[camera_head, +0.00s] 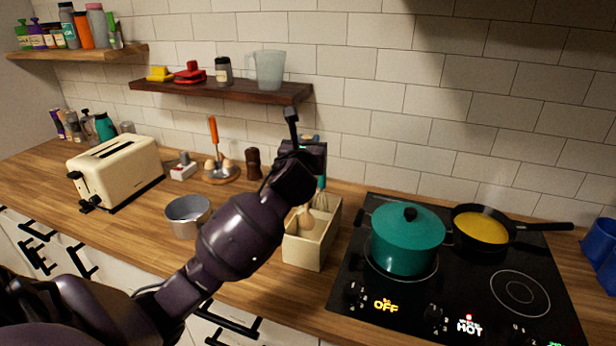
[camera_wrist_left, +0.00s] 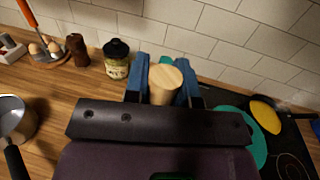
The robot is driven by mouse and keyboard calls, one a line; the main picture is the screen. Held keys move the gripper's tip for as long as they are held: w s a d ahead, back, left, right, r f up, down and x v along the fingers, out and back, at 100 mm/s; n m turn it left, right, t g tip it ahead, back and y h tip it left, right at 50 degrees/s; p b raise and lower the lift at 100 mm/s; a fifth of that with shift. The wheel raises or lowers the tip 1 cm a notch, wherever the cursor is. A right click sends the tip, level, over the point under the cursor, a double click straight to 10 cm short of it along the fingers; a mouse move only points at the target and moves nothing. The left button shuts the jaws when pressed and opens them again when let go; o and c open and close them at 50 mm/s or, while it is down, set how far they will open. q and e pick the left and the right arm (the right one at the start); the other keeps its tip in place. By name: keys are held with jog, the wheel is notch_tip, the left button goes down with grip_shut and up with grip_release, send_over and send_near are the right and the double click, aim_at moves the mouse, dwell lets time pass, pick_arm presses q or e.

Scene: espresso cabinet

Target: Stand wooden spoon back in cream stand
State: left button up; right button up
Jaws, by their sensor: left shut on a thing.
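My left gripper (camera_head: 312,141) is above the cream stand (camera_head: 304,250) on the counter. In the left wrist view its blue fingers (camera_wrist_left: 166,84) are shut on the wooden spoon (camera_wrist_left: 162,88), whose round handle end faces the camera. In the head view the spoon's pale wooden lower part (camera_head: 305,217) shows below the gripper, at the stand's opening. My wrist hides the middle of the spoon, and I cannot tell how deep it reaches. A whisk (camera_head: 321,202) with a teal handle stands in the stand. My right gripper is out of view.
A teal pot (camera_head: 407,240) stands on the black cooktop close right of the stand, with a pan (camera_head: 482,228) beyond it. A grey saucepan (camera_head: 188,215) is at the left. A jar (camera_wrist_left: 117,60) stands behind the stand area near the tiled wall.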

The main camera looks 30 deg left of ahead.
pick_arm(q)
notch_tip(320, 180, down, 8)
jog(key=shift+f, duration=0.15)
dwell(0.4)
jog(key=shift+f, duration=0.1)
jog(key=o, duration=0.9)
jog(key=b+v, duration=0.1)
jog(key=v, duration=1.1)
